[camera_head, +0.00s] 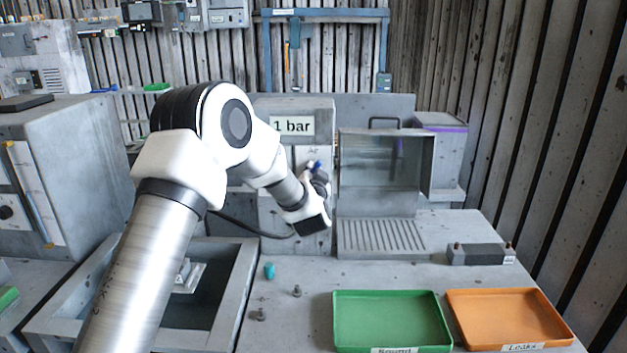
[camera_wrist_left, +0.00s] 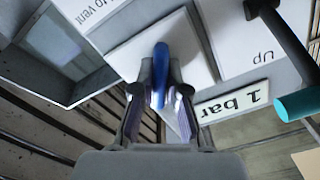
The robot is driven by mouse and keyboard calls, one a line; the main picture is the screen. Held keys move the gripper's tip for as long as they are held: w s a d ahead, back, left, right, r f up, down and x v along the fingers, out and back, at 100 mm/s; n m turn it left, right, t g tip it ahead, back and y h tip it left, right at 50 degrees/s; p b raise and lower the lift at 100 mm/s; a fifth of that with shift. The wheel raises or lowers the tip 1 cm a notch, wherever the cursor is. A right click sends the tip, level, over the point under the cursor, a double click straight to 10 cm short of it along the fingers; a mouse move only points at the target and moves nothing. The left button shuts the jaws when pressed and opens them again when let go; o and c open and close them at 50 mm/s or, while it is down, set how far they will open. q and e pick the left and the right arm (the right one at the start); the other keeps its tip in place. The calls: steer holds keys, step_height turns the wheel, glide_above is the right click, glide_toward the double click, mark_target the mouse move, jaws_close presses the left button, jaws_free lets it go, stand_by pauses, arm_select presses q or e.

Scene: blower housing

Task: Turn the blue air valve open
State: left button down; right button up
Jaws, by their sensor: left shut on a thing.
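The blue air valve (camera_head: 314,165) shows as a small blue handle on the grey panel below the "1 bar" sign (camera_head: 292,125). In the left wrist view the blue handle (camera_wrist_left: 160,75) stands between the fingers of my left gripper (camera_wrist_left: 160,92), which is shut on it. In the head view my left gripper (camera_head: 320,180) is at the panel, partly hidden by its own wrist. The "1 bar" sign also shows in the left wrist view (camera_wrist_left: 232,101). My right gripper is in neither view.
A clear-fronted box (camera_head: 380,175) stands just right of the valve. A green tray (camera_head: 390,345) and an orange tray (camera_head: 510,292) lie at the front right. A teal-ended bar (camera_wrist_left: 300,103) shows at the right in the wrist view. Small parts lie on the bench.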

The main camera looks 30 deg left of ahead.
arm_select(q)
steer(key=n+b, duration=0.3)
steer(key=n, duration=0.1)
steer(key=shift+f, duration=0.15)
steer(key=shift+n+b, duration=0.75)
steer(key=shift+n, duration=0.45)
steer(key=c, duration=1.2)
jaws_free()
steer(key=v, duration=1.2)
steer(key=shift+a, duration=0.1)
